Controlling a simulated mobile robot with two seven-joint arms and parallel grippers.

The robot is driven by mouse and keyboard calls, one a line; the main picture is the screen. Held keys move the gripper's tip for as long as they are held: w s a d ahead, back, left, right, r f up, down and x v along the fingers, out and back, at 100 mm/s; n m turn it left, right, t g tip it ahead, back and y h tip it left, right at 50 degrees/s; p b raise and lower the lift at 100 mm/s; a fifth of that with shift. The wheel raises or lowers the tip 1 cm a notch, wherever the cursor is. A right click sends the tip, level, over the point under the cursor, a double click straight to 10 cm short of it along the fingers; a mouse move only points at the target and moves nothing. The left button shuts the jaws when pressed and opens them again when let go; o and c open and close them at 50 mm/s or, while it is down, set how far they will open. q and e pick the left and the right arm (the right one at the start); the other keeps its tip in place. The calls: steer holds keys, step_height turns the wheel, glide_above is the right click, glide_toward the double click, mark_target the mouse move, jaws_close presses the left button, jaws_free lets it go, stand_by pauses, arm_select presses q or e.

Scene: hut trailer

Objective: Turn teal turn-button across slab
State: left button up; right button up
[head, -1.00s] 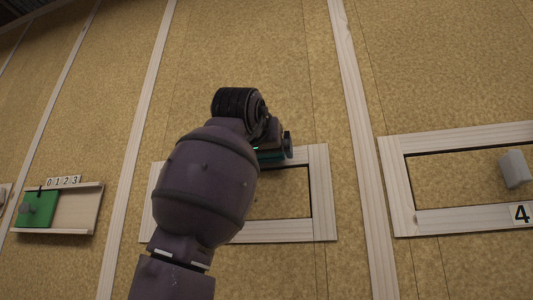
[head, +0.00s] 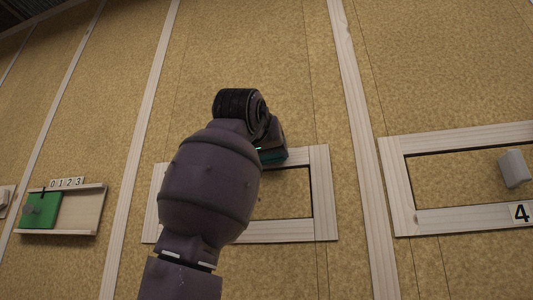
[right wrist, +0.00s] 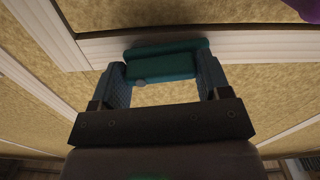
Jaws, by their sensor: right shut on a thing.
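The teal turn-button (right wrist: 165,62) lies between the two blue fingers of my right gripper (right wrist: 163,82) in the right wrist view. It runs lengthwise from finger to finger, close to a pale wooden rail. The gripper is shut on it. In the head view only a strip of the teal button (head: 272,155) shows, at the upper rail of the middle wooden frame (head: 322,195). My right gripper (head: 275,143) is mostly hidden there behind my own wrist and forearm. The slab is not clearly distinct from the tan panel inside the frame. My left gripper is out of view.
At left a green slider (head: 42,210) sits in a tray under a "0123" strip (head: 67,183). Vertical battens divide the wall.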

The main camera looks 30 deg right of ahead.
steer(key=n+b, duration=0.1)
steer(key=n, duration=0.1)
steer(key=f+n+b, duration=0.1)
steer(key=n, duration=0.1)
steer(key=shift+d, duration=0.1)
steer(key=n+b, duration=0.1)
steer(key=n, duration=0.2)
steer(key=shift+s+f, duration=0.1)
steer(key=shift+s, duration=0.05)
steer(key=n, duration=0.1)
steer(key=n+b, duration=0.1)
steer(key=shift+s+d+f+n, duration=0.1)
steer(key=shift+d+n, duration=0.05)
steer(key=shift+n, duration=0.25)
steer(key=n, duration=0.5)
steer(key=shift+s+d+f+b, duration=0.1)
steer(key=shift+s+d+b, duration=0.15)
steer(key=shift+b, duration=0.15)
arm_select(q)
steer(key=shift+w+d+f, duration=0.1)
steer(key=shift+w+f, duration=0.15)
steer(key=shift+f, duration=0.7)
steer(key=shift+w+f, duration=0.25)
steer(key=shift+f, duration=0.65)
arm_select(e)
steer(key=shift+n, duration=0.8)
steer(key=shift+s, duration=0.1)
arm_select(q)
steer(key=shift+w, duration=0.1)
